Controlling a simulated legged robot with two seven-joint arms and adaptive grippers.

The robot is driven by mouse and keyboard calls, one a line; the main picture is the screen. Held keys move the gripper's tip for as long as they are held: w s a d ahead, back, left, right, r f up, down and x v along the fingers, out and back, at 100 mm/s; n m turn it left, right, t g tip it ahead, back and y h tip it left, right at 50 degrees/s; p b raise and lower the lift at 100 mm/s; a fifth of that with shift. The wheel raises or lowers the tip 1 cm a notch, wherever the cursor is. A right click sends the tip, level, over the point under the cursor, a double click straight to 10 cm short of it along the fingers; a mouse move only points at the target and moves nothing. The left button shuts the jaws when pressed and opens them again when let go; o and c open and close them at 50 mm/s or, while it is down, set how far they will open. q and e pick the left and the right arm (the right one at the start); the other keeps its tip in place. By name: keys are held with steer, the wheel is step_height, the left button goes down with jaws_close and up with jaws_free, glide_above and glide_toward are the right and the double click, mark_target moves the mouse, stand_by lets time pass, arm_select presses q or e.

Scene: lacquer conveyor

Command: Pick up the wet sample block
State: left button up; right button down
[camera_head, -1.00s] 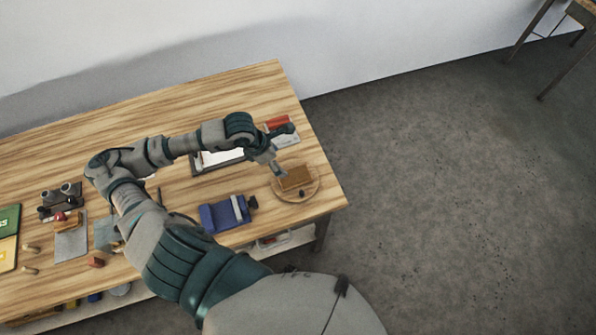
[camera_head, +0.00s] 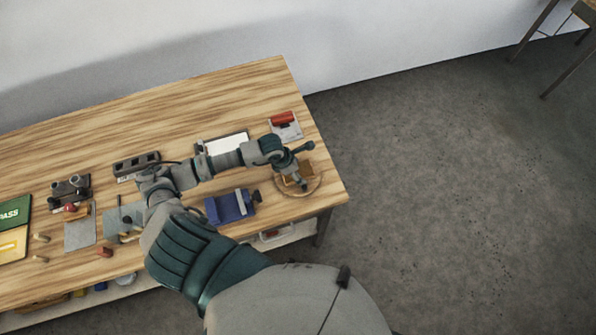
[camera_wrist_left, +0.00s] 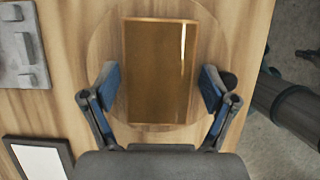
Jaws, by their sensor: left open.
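The sample block (camera_wrist_left: 158,72) is a glossy brown rectangular block with a bright highlight along one edge. It lies on a round wooden disc (camera_wrist_left: 106,30) near the right end of the table. My left gripper (camera_wrist_left: 157,92) is open, with one blue-padded finger on each side of the block. Gaps show between the fingers and the block in the left wrist view. In the head view the left gripper (camera_head: 297,181) is over the block and hides part of it. My right gripper is not in view.
A blue vise (camera_head: 230,207) stands left of the disc. A red item on a grey plate (camera_head: 285,123) and a white sheet in a dark frame (camera_head: 226,144) lie behind. A dark knob (camera_wrist_left: 229,80) sits by the right finger. The table's right edge is close.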

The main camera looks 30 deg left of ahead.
arm_select(q)
steer(key=shift+s+a, duration=0.1)
steer(key=c, duration=0.9)
steer(key=shift+a, duration=0.15)
steer(key=shift+c, duration=0.4)
